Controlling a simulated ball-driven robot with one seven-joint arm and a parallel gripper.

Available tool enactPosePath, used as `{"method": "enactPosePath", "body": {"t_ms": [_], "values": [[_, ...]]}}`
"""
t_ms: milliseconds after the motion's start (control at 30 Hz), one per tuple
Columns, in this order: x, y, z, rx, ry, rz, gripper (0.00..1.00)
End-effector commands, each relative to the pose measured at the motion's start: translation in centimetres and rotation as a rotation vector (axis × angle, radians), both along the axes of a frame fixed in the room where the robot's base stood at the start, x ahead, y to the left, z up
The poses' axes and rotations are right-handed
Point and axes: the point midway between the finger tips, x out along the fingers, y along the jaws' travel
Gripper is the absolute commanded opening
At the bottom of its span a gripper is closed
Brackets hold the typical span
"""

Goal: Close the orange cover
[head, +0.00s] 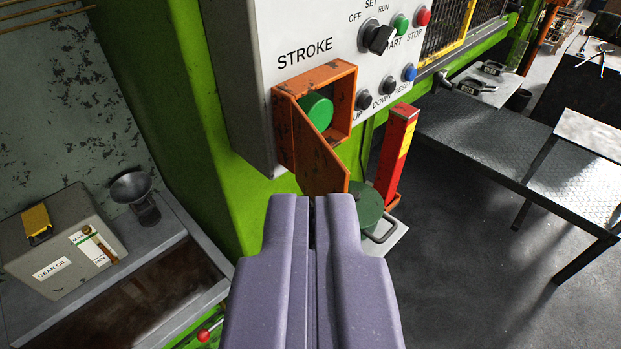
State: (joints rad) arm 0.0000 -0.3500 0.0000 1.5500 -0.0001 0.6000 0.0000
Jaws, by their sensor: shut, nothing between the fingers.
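The orange cover (322,150) is a worn, chipped flap on an orange box (342,76) fixed to the white control panel (255,90) under the word STROKE. The cover stands open, swung out toward me from the box's left side. A green round button (318,110) shows inside the box, partly hidden by the cover. My gripper (312,200) is shut and empty. Its tips appear just below the cover's lower end in the picture. I cannot tell whether they touch it.
The panel carries a black knob (378,38) and several small buttons. A red post (396,155) and a green round lid (367,205) stand below. A gear oil can (60,245) sits at the left on a grey tray. A metal table (500,150) is at right.

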Motion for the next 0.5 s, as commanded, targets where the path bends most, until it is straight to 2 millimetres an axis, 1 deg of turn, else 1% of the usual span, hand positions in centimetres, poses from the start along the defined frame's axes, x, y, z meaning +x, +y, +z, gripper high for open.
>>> {"method": "enactPosePath", "body": {"t_ms": [133, 267, 300, 400, 500], "values": [[0.8, 0.4, 0.2, -0.006, 0.037, 0.005, 0.00], [2.9, 1.5, 0.4, -0.039, 0.151, 0.015, 0.00], [3.6, 2.0, 0.2, -0.054, 0.202, 0.019, 0.00], [5.1, 3.4, -0.4, -0.107, 0.329, 0.028, 0.00], [5.8, 4.9, -1.3, -0.175, 0.449, 0.037, 0.00]]}}
